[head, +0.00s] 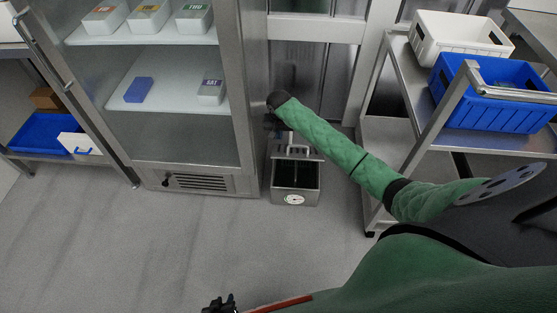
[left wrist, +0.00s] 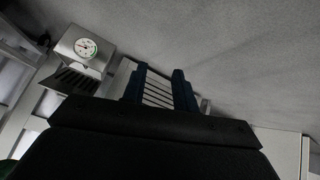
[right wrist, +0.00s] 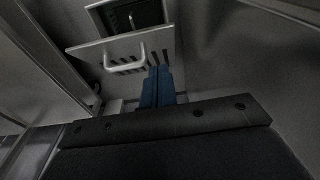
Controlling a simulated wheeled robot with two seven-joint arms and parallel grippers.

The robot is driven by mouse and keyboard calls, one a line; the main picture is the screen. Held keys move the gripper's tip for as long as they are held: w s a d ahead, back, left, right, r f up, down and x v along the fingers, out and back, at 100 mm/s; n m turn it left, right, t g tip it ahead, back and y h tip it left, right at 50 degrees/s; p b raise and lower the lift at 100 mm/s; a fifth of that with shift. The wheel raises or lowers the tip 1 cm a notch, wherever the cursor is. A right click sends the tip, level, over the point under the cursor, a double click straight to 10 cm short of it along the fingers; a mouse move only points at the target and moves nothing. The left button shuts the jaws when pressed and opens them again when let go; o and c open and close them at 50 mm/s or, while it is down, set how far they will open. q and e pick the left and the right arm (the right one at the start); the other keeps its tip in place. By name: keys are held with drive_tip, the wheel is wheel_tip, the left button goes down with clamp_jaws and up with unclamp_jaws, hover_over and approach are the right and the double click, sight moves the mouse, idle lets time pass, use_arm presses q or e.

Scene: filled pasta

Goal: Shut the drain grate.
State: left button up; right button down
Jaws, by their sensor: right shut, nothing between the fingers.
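The drain grate (head: 279,142) is a metal lid with a bar handle. It stands raised and tilted at the back of a small steel drain box (head: 309,192), whose dark opening shows. The grate (right wrist: 90,52) also shows in the right wrist view, with its handle and slots. My right gripper (right wrist: 158,72) is shut and empty, its fingertips close to the slotted edge of the grate; contact cannot be told. In the head view the right gripper is mostly hidden behind its own wrist. My left gripper (left wrist: 160,72) is open and empty, low in the head view (head: 220,302).
A round gauge (head: 294,199) is on the box front. A steel cabinet (head: 245,150) stands close on the left, and a cart (head: 385,140) with white and blue crates (head: 490,105) stands on the right. The floor (head: 180,250) in front is clear.

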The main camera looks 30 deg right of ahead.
sight(277, 188)
drive_tip(key=f, duration=0.2)
drive_tip(key=w+f+b, duration=0.1)
drive_tip(key=f, duration=0.2)
drive_tip(key=w+d+f+b, duration=0.1)
drive_tip(key=f, duration=0.2)
drive_tip(key=shift+s+a+f, duration=0.2)
drive_tip(key=shift+s+f, duration=0.15)
drive_tip(key=shift+f, duration=0.1)
drive_tip(key=shift+s+a+f, duration=0.15)
drive_tip(key=shift+s+f, duration=0.15)
drive_tip(key=shift+f, duration=0.15)
use_arm(q)
drive_tip(key=shift+d+f, duration=0.4)
drive_tip(key=shift+f, duration=0.05)
use_arm(e)
drive_tip(key=shift+s+a+f, duration=0.25)
drive_tip(key=shift+s+f, duration=0.15)
drive_tip(key=shift+f, duration=0.15)
use_arm(q)
drive_tip(key=shift+w+r, duration=0.15)
drive_tip(key=shift+r, duration=0.05)
use_arm(e)
drive_tip(key=shift+s, duration=0.15)
